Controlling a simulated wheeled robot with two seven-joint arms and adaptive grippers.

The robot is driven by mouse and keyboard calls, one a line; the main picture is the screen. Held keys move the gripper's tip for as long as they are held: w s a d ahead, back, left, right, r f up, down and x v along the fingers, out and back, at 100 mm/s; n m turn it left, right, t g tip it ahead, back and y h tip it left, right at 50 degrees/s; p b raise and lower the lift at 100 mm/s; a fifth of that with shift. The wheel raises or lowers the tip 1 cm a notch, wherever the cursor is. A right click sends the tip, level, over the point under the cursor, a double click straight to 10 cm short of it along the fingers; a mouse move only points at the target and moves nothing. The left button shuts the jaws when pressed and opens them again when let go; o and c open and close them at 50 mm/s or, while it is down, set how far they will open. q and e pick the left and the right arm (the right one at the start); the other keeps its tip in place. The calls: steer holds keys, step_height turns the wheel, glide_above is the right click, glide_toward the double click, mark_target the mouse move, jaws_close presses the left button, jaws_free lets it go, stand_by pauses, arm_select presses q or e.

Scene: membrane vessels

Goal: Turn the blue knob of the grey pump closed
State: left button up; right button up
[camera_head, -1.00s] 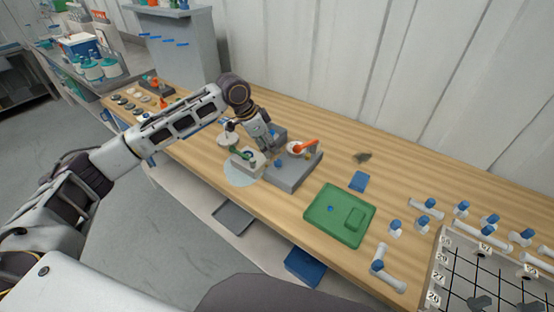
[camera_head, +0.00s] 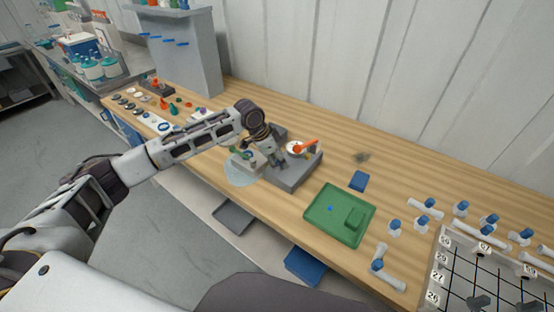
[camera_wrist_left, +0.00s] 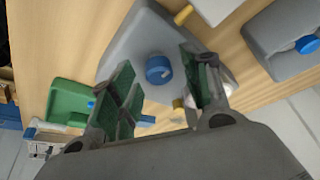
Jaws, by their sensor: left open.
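The grey pump (camera_head: 292,180) sits on the wooden bench in the head view, with a white round part and an orange lever (camera_head: 305,146) on top. In the left wrist view its grey body (camera_wrist_left: 135,48) carries the blue knob (camera_wrist_left: 158,69). My left gripper (camera_head: 278,162) is over the pump's left part in the head view and hides the knob there. In the left wrist view the open gripper (camera_wrist_left: 163,84) has its green-padded fingers on either side of the knob, with gaps visible. I cannot tell its height above the knob. My right gripper is not in view.
A grey unit with another blue knob (camera_wrist_left: 307,44) is close by in the left wrist view. A green tray (camera_head: 335,228) and a blue block (camera_head: 357,181) lie right of the pump. White fittings with blue caps (camera_head: 395,228) and a gridded board stand farther right.

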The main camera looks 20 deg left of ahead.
arm_select(q)
steer(key=c, duration=1)
steer(key=shift+c, duration=0.2)
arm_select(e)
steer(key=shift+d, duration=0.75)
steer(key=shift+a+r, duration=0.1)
